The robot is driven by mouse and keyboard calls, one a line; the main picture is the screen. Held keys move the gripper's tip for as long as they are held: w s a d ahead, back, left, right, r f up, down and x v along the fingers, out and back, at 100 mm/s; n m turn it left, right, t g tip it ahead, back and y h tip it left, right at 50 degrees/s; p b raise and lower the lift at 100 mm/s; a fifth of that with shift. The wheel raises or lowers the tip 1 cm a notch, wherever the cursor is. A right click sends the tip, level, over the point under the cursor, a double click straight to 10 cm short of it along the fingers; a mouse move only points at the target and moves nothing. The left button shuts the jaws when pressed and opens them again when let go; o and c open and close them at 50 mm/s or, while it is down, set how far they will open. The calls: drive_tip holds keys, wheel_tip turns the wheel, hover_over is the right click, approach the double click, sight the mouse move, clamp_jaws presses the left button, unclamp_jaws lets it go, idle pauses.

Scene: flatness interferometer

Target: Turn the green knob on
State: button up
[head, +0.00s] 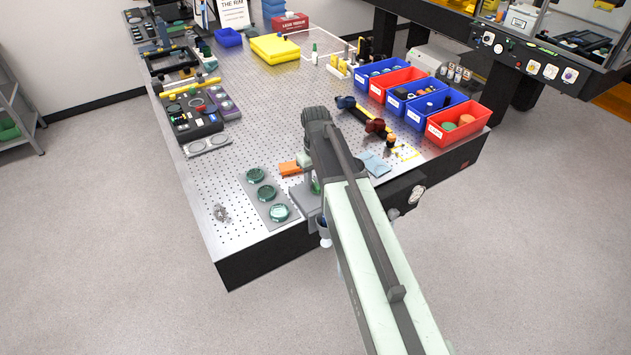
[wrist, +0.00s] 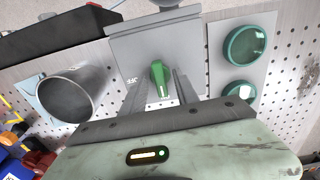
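The green knob (wrist: 160,78) sits on a grey plate (wrist: 150,40) in the wrist view. A pale mark on the knob points toward the bottom of the picture. I cannot tell whether the fingertips reach the knob's height. In the head view a bit of green (head: 316,187) shows beside my arm; the arm hides most of that area.
Green round lenses (head: 262,193) lie on a grey plate left of the knob, and show at right in the wrist view (wrist: 246,46). A grey cylinder (wrist: 68,94) stands left of the gripper. An orange block (head: 289,168) and blue and red bins (head: 460,122) are farther back.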

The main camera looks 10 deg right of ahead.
sight(316, 184)
wheel_tip(316, 184, up, 8)
drive_tip(key=p, duration=0.7)
drive_tip(key=shift+p, duration=0.4)
drive_tip(key=shift+f, duration=0.1)
